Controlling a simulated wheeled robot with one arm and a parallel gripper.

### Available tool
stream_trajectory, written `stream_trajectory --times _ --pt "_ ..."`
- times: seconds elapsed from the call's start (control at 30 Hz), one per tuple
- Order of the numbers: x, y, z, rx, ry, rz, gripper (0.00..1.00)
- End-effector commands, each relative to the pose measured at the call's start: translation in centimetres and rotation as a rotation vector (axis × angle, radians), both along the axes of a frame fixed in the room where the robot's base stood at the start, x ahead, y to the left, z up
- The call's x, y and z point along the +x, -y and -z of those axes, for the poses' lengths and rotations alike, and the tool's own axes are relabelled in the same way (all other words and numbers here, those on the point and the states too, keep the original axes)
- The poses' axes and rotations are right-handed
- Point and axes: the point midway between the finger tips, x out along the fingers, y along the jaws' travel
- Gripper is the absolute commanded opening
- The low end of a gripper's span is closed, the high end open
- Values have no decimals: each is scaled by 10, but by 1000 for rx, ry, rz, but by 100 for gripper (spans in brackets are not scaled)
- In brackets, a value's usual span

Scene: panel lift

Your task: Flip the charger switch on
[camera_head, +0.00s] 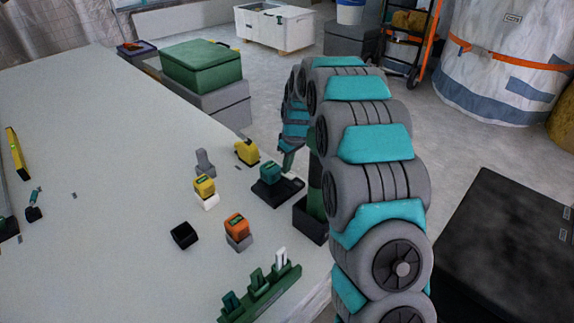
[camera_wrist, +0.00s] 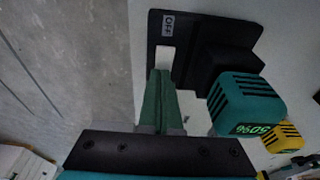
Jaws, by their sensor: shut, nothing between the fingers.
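The black charger (camera_wrist: 195,40) fills the top middle of the wrist view. It bears a label reading OFF (camera_wrist: 168,22), with a white switch (camera_wrist: 165,58) just below it. My gripper (camera_wrist: 160,76) is shut and empty, its green fingertips right at the switch; I cannot tell whether they touch it. A teal battery (camera_wrist: 245,102) with a lit display that seems to read 50% sits on the charger. In the head view the charger (camera_head: 290,190) is at the table's right edge, and the switch is not clearly seen there.
A black open box (camera_head: 184,235) and a green rack (camera_head: 262,292) are nearer. The table's left part is mostly clear.

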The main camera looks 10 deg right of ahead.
Motion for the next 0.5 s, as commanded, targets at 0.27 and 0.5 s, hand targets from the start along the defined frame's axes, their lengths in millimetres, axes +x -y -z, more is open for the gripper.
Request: stream_trajectory --times 0.27,0.5 --pt "2 1 3 -37 -58 0 0" --pt "-1 3 3 -38 -59 1 0"
